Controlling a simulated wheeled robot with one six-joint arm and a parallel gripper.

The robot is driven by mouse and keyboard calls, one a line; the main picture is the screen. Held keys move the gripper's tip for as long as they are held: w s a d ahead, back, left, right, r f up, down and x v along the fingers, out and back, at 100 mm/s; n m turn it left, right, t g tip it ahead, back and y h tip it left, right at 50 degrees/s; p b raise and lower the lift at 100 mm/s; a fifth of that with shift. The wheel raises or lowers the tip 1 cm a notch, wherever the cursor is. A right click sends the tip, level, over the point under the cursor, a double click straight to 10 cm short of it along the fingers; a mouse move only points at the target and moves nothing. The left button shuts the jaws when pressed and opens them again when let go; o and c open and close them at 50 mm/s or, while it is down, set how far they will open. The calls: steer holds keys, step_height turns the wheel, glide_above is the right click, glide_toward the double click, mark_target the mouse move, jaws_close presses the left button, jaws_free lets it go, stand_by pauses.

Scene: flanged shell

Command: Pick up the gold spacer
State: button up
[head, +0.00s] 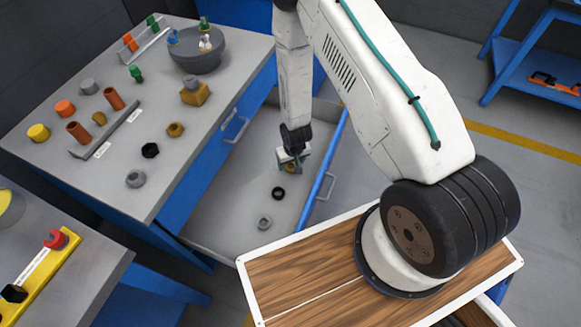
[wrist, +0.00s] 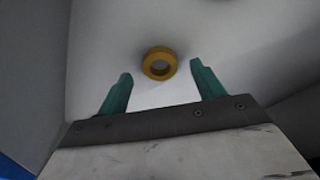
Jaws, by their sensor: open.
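The gold spacer is a short gold ring (wrist: 159,63) with a round hole, lying on the pale floor of the open drawer. In the wrist view it sits ahead of my gripper (wrist: 162,82), between the lines of the two green fingers and slightly beyond their tips. The fingers are spread apart with nothing between them. In the head view my gripper (head: 291,166) reaches down into the drawer, and a bit of gold shows at its fingers. Whether the fingers touch the ring cannot be told.
The open drawer (head: 235,205) also holds a black ring (head: 278,193) and a grey nut (head: 264,222) in front of my gripper. Its blue-edged side wall (head: 322,175) stands close on the right. The grey bench (head: 150,185) at left carries several parts and a grey bowl (head: 197,55).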

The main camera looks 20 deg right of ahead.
step_height(320, 180, down, 2)
steer(key=shift+w, duration=0.15)
steer(key=c, duration=1.1)
steer(key=shift+r, duration=0.1)
steer(key=shift+c, duration=0.2)
